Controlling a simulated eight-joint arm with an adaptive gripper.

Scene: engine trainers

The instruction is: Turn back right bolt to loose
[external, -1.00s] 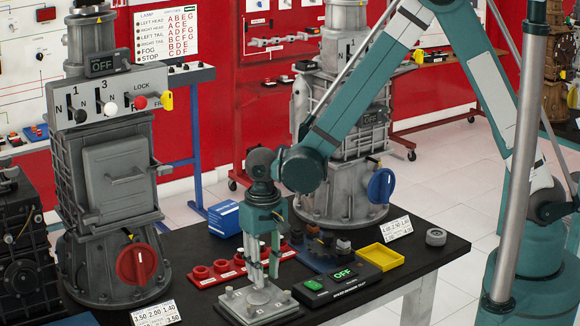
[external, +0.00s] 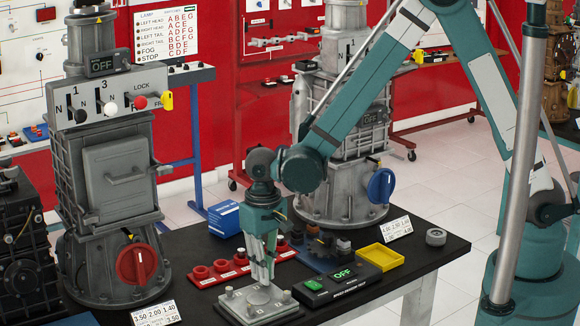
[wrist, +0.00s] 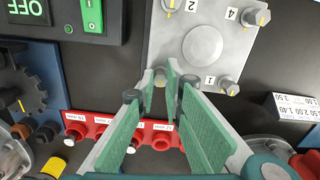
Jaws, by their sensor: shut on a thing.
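A grey metal plate (external: 236,300) lies on the black bench top. In the wrist view the plate (wrist: 165,42) has a round boss (wrist: 202,46) in its middle and numbered bolts with yellow marks near its corners. The bolt beside number 1 (wrist: 228,85) and the bolt beside number 4 (wrist: 258,18) show clearly. My gripper (external: 262,281) points down over the plate. In the wrist view my gripper (wrist: 162,80) has its fingertips closed together at the plate's lower left corner. The bolt there is hidden between the fingers, so its mark cannot be read.
A black box with a green OFF display (external: 336,286) stands right beside the plate. A red rack (external: 222,270) lies behind it. A yellow tray (external: 380,257) and a grey round part (external: 436,237) are farther right.

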